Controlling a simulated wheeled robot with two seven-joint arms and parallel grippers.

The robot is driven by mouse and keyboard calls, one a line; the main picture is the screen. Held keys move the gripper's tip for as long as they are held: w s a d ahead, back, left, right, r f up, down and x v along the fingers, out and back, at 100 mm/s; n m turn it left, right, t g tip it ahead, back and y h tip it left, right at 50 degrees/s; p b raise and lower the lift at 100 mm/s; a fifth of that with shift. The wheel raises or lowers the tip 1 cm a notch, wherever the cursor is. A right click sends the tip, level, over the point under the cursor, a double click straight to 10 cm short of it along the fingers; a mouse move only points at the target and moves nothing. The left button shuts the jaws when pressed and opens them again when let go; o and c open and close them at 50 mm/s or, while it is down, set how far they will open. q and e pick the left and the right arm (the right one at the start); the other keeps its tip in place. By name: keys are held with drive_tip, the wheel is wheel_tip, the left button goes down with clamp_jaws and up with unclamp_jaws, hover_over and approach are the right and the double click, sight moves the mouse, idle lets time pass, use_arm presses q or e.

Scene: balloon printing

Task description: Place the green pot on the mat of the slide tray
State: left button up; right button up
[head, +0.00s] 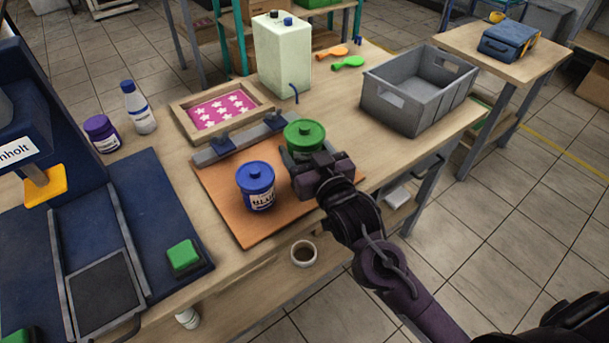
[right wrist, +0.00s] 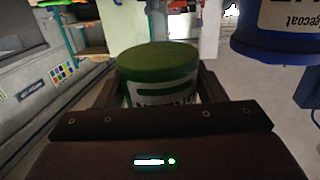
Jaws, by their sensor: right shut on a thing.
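The green pot (head: 304,134) has a green lid and stands at the right part of the brown board on the table. My right gripper (head: 300,160) is shut on it from the front. The right wrist view shows the green pot (right wrist: 160,75) between the two fingers. I cannot tell whether the pot still touches the board. The slide tray (head: 98,290) is at the left front, with a dark mat (head: 104,285) between its metal rails; the mat looks empty. My left gripper is not in view.
A blue pot (head: 256,185) stands on the brown board (head: 225,205), left of the green pot, and shows in the right wrist view (right wrist: 280,35). A green button (head: 184,255) sits beside the tray. A framed star screen (head: 222,108) and a grey crate (head: 418,88) lie behind.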

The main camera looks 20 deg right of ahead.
wheel_tip(320, 180, down, 3)
drive_tip(key=shift+r, duration=0.15)
wheel_tip(320, 180, down, 4)
drive_tip(key=shift+f+b, duration=0.1)
drive_tip(key=shift+b, duration=0.2)
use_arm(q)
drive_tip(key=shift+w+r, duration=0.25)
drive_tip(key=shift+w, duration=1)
use_arm(e)
drive_tip(key=shift+f, duration=0.2)
drive_tip(key=shift+f, duration=0.1)
drive_tip(key=o, duration=1.1)
drive_tip(key=shift+f, duration=0.1)
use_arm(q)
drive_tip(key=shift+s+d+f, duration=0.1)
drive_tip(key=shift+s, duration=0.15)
